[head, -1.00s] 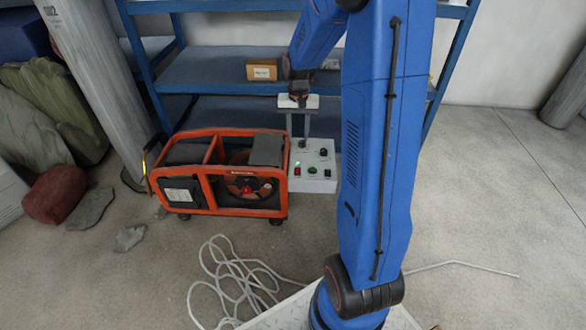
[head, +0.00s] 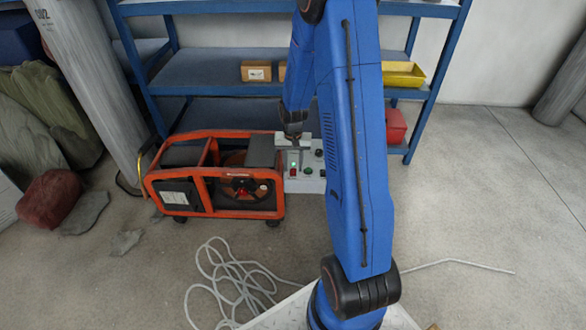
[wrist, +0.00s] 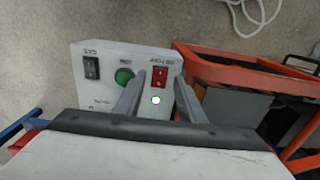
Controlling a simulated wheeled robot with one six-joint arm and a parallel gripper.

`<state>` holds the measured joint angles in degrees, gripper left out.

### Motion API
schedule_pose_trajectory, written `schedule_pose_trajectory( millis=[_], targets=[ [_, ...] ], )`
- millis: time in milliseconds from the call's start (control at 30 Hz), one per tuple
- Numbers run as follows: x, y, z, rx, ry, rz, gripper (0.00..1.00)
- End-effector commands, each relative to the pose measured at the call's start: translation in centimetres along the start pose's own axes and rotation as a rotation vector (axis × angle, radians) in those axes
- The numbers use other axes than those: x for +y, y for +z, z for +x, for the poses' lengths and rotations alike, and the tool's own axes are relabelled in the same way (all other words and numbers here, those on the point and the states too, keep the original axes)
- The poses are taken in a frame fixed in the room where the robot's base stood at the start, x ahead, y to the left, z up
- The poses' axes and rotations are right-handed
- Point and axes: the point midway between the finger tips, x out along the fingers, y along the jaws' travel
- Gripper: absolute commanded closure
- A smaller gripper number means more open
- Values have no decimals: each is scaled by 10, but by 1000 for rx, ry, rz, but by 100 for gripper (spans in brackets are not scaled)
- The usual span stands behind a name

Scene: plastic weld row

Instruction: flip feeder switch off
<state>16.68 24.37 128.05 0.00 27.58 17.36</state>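A light grey control box (head: 309,185) stands beside the orange-framed machine and fills the upper part of the wrist view (wrist: 108,52). It carries a red rocker switch (wrist: 160,77), a green button (wrist: 124,76), a black rocker switch (wrist: 91,68) and a lit green lamp (wrist: 156,100). The labels are too small to read surely, so I cannot tell which switch is the feeder's. My gripper (wrist: 160,78) is open and empty, its two fingers on either side of the red switch in that view. Contact cannot be told. In the head view my gripper (head: 296,158) is over the box.
The orange-framed machine (head: 215,212) stands directly left of the box. Blue shelving (head: 205,70) is behind, with a cardboard box (head: 256,70), a yellow bin (head: 403,75) and a red container (head: 396,125). A loose pale cable (head: 225,275) lies on the floor in front.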

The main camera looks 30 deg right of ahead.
Motion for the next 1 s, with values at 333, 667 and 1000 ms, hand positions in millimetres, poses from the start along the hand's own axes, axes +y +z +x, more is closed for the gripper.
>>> schedule_pose_trajectory(
  millis=[333,667,1000],
  targets=[
    [0,0,18,0,0,0,64],
    [0,0,18,0,0,0,95],
    [1,-3,19,-52,2,2,100]
  ],
)
